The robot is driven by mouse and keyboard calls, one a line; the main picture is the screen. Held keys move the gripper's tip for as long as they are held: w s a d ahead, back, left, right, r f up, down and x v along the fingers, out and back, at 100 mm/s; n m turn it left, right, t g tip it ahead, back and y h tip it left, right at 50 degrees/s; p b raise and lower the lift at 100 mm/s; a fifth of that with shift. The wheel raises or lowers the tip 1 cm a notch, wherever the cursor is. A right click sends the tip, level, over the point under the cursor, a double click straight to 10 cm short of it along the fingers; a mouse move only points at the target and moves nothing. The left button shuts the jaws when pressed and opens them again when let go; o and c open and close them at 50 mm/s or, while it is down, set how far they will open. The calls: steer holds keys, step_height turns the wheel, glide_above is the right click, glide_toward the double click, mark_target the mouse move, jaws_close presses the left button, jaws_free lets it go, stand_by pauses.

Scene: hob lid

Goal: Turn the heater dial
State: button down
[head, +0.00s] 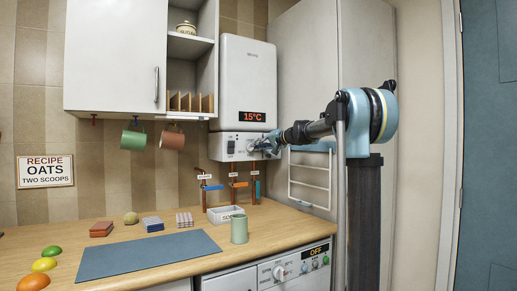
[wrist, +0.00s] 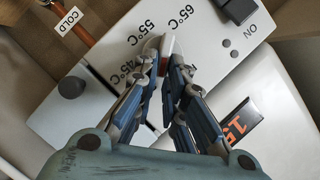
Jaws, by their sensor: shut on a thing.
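The white wall heater (head: 247,75) hangs right of the wall cupboard, and its red display reads 15°C. On its lower panel (head: 228,147), my gripper (head: 262,146) reaches in from the right and covers the dial in the head view. In the wrist view, my gripper (wrist: 166,68) is shut on the heater dial (wrist: 163,43), which is pale with a red part between the fingers. The printed marks 45°C, 55°C and 65°C lie around the dial. The fingers hide most of the dial, so I cannot tell its exact setting.
A round dark knob (wrist: 72,87) and a black switch (wrist: 238,10) near ON sit on the same panel. Pipes (head: 255,184) with labels hang below the heater. A green mug (head: 239,229) stands on the counter. A towel rail (head: 309,180) is to the right.

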steer(key=shift+w+d+f+m, duration=0.2)
steer(key=shift+d+m, duration=0.1)
steer(key=shift+m, duration=0.2)
steer(key=c, duration=1.7)
jaws_free()
steer(key=shift+d, duration=0.1)
steer(key=shift+o, duration=0.2)
steer(key=shift+s+y, duration=0.1)
steer(key=shift+y, duration=0.2)
steer(key=v, duration=1.1)
steer(key=shift+s+d, duration=0.2)
steer(key=shift+s, duration=0.05)
